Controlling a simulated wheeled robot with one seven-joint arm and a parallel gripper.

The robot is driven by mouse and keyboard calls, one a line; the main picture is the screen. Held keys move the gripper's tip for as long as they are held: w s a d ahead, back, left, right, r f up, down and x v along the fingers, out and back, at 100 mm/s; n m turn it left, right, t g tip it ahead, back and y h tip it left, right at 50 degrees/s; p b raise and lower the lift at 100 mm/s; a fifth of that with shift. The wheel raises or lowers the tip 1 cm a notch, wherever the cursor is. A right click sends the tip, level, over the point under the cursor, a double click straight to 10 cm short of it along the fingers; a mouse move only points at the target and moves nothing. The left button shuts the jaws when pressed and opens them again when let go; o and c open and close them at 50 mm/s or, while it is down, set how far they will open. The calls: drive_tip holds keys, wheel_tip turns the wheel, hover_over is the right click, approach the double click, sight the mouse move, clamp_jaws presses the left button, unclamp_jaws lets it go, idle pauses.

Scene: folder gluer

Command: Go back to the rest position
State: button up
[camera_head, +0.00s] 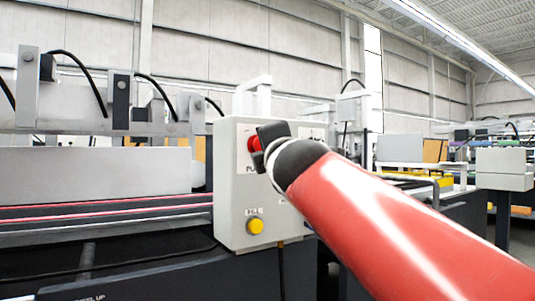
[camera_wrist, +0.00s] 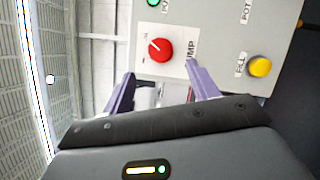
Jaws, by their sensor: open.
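My gripper (camera_wrist: 160,88) is open and empty in the wrist view, its two purple fingers apart. It faces a grey control box (camera_wrist: 215,30) with a red knob (camera_wrist: 160,49) just beyond the fingertips; they look close to it, but I cannot tell the exact gap. In the head view my red arm reaches in from the lower right to the control box (camera_head: 233,190). The dark wrist covers part of the box's upper front, and the fingers are hard to make out there. The red knob (camera_head: 254,144) shows at the wrist's left edge.
A yellow button (camera_head: 255,226) sits low on the box, and a green button (camera_wrist: 153,2) shows at the wrist view's top edge. The machine's long grey beam (camera_head: 180,128) and red-edged rails run left of the box. Other machines stand at the right.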

idle(0.4)
drive_tip(key=s+d+f+m+g+h, duration=0.35)
drive_tip(key=d+f+m, duration=0.5)
drive_tip(key=f, duration=0.35)
drive_tip(key=s+d+f+m+g, duration=0.2)
drive_tip(key=s+f+m, duration=0.3)
drive_tip(key=f, duration=0.6)
drive_tip(key=s+d+f+m+g, duration=0.3)
drive_tip(key=s+f+m+g, duration=0.1)
drive_tip(key=s+f, duration=0.6)
drive_tip(key=s+d+f+m+g, duration=0.3)
drive_tip(key=s+f+m, duration=0.3)
drive_tip(key=f, duration=0.6)
drive_tip(key=shift+s+f+g+h, duration=0.15)
drive_tip(key=shift+s+g+h, duration=0.3)
drive_tip(key=shift+s, duration=0.65)
drive_tip(key=shift+m, duration=0.25)
